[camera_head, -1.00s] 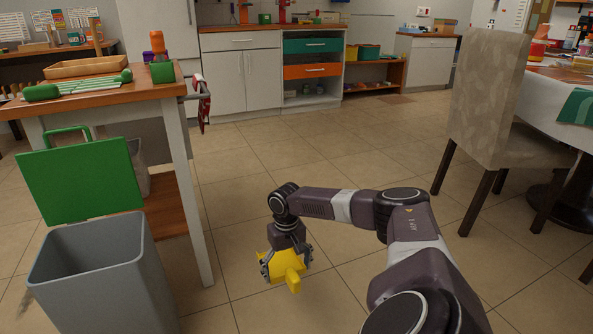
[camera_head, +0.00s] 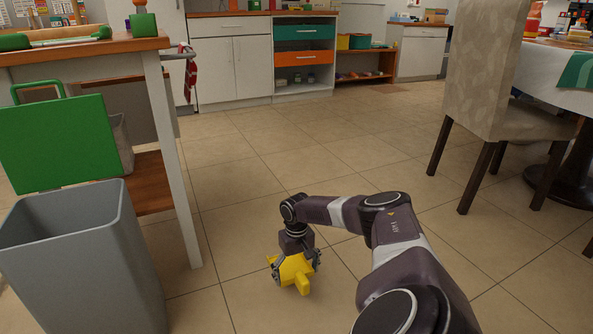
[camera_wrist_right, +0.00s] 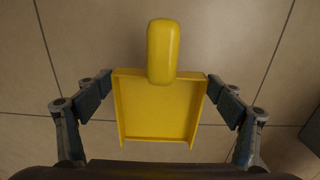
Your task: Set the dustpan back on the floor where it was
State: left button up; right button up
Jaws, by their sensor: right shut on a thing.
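The yellow dustpan (camera_head: 294,270) hangs under my right gripper (camera_head: 297,262) in the head view, over the tiled floor (camera_head: 250,235). In the right wrist view the dustpan (camera_wrist_right: 160,108) lies between the two fingers of my right gripper (camera_wrist_right: 159,88), which press on its two side walls. Its thick rounded handle (camera_wrist_right: 163,50) points away from the wrist. The gripper is shut on the dustpan. I cannot tell whether the dustpan touches the floor or is just above it. My left gripper is not in view.
A beige chair (camera_head: 484,75) stands at the right. The floor between is clear.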

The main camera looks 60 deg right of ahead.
aim_at(297, 295)
jog(key=shift+f+b, duration=2.3)
jog(key=shift+f, duration=1.55)
jog(key=shift+f, duration=0.2)
jog(key=o, duration=1.5)
jog(key=shift+r, duration=0.1)
